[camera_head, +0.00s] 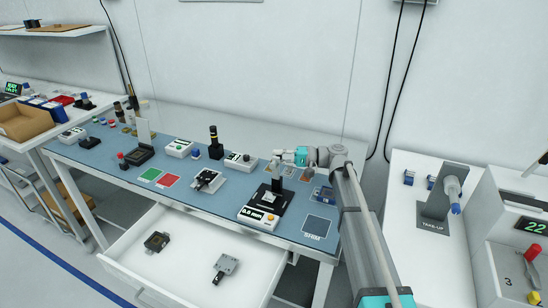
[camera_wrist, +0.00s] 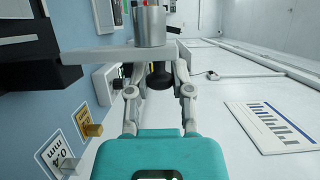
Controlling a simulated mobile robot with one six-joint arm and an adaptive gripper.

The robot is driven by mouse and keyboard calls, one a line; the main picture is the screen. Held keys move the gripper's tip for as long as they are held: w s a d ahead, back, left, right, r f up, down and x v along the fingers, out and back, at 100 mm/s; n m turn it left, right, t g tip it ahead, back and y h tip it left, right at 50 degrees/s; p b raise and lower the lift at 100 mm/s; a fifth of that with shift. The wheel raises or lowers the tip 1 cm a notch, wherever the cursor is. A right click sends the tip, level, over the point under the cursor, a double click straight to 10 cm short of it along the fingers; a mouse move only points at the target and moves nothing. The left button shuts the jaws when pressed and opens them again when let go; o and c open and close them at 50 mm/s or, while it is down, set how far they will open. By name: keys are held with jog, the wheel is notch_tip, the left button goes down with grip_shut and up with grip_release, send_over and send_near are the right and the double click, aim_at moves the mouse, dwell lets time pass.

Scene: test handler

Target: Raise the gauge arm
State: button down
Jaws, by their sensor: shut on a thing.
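The gauge has a black base (camera_head: 268,202) on the blue bench mat, with a white display box (camera_head: 258,217) at its front. The box reads 0.0 mm in the head view. A grey arm plate (camera_wrist: 95,54) crosses the wrist view, with a silver cylinder (camera_wrist: 150,25) against it. My gripper (camera_head: 281,170) is at the gauge's upper part. In the wrist view my gripper (camera_wrist: 160,82) has both fingers around a black knob (camera_wrist: 160,74) beside the plate, shut on it. The fingers partly hide the knob.
An open white drawer (camera_head: 185,270) holding two small fixtures juts out below the bench. A black fixture on a white plate (camera_head: 208,181) stands left of the gauge. The take-up machine (camera_head: 437,205) stands further right.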

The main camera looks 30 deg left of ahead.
jog(key=shift+d+f, duration=0.1)
jog(key=shift+d, duration=0.1)
jog(key=c, duration=0.5)
grip_release()
jog(key=shift+c, duration=0.2)
jog(key=shift+s, duration=0.1)
jog(key=shift+a, duration=0.1)
jog(key=v, duration=1.2)
